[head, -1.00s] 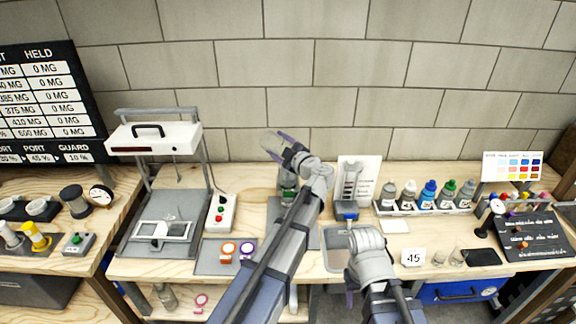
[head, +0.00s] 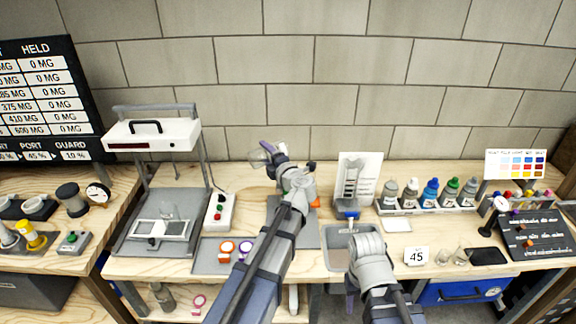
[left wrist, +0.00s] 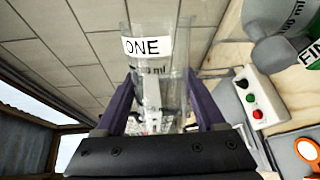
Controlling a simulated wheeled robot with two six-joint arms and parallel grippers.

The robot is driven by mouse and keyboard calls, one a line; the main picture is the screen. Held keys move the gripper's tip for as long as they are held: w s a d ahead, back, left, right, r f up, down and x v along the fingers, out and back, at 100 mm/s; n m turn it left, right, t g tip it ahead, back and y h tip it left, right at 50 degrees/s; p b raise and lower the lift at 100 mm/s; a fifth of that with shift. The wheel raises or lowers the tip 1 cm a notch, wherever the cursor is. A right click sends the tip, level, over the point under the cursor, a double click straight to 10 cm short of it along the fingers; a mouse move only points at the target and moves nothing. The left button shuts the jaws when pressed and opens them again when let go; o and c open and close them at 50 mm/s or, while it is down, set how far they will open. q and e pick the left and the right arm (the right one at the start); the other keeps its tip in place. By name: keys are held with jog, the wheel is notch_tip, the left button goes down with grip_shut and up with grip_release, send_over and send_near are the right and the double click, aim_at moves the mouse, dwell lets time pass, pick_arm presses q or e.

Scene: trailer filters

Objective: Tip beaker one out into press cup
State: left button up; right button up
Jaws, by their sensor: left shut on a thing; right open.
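My left gripper (head: 272,152) is shut on beaker one (head: 258,158), a clear glass beaker held raised above the back of the bench and tilted in the head view. In the left wrist view, beaker one (left wrist: 160,75) sits between the two purple fingers, its white label reading ONE. Whether liquid is inside is unclear. I cannot surely identify the press cup; my left arm covers much of the grey mat (head: 308,236). A grey vessel (left wrist: 275,25) with a partly cut-off label is at the upper right of the wrist view. My right gripper (head: 352,285) is open and empty, low by the metal tray.
A control box (head: 219,211) with coloured buttons and a white-topped press frame (head: 152,135) stand left. A bottle rack (head: 425,207), a 45 card (head: 416,257) and small glasses are right.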

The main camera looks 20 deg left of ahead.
aim_at(264, 164)
pick_arm(q)
jog(key=shift+s+a+f+n+b, duration=0.1)
jog(key=shift+s+f+n+b, duration=0.15)
jog(key=shift+f+n, duration=0.3)
jog(key=shift+s+a+f+n+b, duration=0.5)
jog(key=shift+f+n+b, duration=0.15)
jog(key=shift+n+b, duration=0.15)
jog(key=n, duration=0.1)
jog(key=f+n+b, duration=0.1)
jog(key=n+t, duration=0.1)
jog(key=n, duration=0.1)
jog(key=shift+w+d+f+h+b, duration=0.15)
jog(key=shift+w+d+h+b, duration=0.05)
jog(key=shift+w+h+b, duration=0.1)
jog(key=shift+r+n, duration=0.3)
jog(key=shift+n, duration=0.65)
jog(key=shift+s+a+f+n+t+b, duration=0.2)
jog(key=shift+s+a+f+n+b, duration=0.15)
jog(key=shift+f+n+b, duration=0.65)
jog(key=shift+s+a+f+n+t+b, duration=0.35)
jog(key=shift+n+b, duration=0.35)
jog(key=shift+n, duration=0.75)
jog(key=shift+s+a+f+n+t+b, duration=0.1)
jog(key=shift+s+a+f+n+b, duration=0.4)
jog(key=shift+n+b, duration=0.55)
